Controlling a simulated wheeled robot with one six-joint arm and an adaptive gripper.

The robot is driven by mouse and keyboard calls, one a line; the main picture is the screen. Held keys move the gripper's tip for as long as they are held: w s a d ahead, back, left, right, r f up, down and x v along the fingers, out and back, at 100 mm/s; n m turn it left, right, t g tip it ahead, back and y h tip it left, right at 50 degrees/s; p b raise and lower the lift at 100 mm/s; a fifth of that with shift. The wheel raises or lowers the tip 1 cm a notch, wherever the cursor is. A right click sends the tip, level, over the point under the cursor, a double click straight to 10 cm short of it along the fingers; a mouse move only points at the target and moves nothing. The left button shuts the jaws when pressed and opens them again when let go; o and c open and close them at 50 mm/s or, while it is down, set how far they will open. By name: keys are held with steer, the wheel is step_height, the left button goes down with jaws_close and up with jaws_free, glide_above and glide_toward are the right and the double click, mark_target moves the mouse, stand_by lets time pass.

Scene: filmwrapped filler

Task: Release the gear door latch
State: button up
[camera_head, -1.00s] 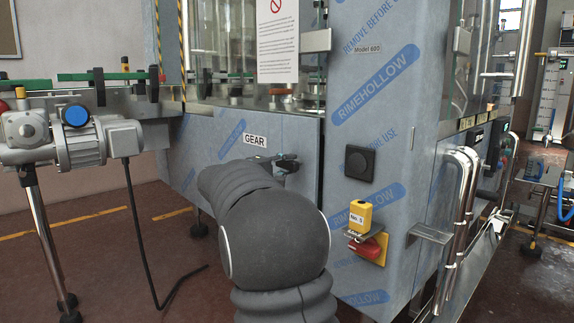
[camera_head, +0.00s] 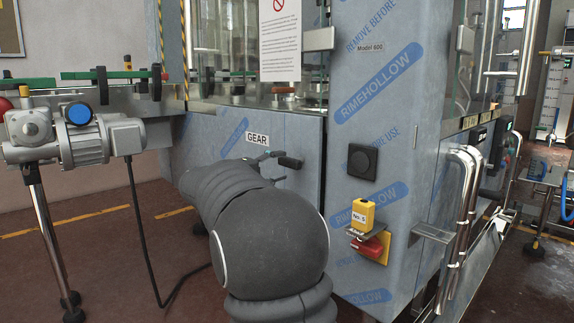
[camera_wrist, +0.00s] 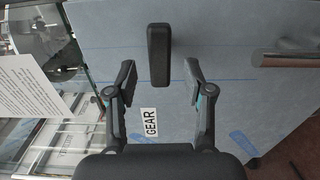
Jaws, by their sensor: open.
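The gear door (camera_head: 225,146) is a panel covered in blue-grey film, with a white GEAR label (camera_head: 257,139). Its latch (camera_head: 289,161) is a short black bar, lying about level, to the right of and below the label. In the wrist view the latch (camera_wrist: 158,55) stands upright in the picture, between and beyond my fingertips. My gripper (camera_head: 272,167) is open and empty beside the latch's left end in the head view, mostly hidden behind my arm. Both fingers of my gripper (camera_wrist: 160,72) show in the wrist view, one either side of the latch, with gaps. The door looks closed.
Steel rails (camera_head: 461,225) stand further right. A motor (camera_head: 85,140) on a conveyor stand is at left. Glass panels rise above the door.

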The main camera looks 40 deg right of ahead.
steer(key=a, duration=0.7)
steer(key=shift+s+a, duration=0.2)
steer(key=shift+s, duration=0.1)
step_height(320, 180, down, 11)
steer(key=s+a+n+y, duration=0.1)
steer(key=a+n+y, duration=0.1)
steer(key=y, duration=0.3)
steer(key=s+a+f+y+p, duration=0.1)
steer(key=s+a+f+y, duration=0.45)
steer(key=s+f, duration=0.2)
steer(key=s+a+r+m+t+y+p, duration=0.1)
steer(key=s+a+t+y+p, duration=0.1)
steer(key=s+a, duration=0.6)
steer(key=s+a+r+m+t+y+p, duration=0.2)
steer(key=s+a+y, duration=0.3)
steer(key=s+a, duration=0.3)
steer(key=s+p, duration=0.1)
steer(key=s, duration=0.3)
steer(key=shift+s+a+r, duration=0.2)
steer(key=shift+s+a, duration=0.05)
steer(key=shift+a, duration=0.1)
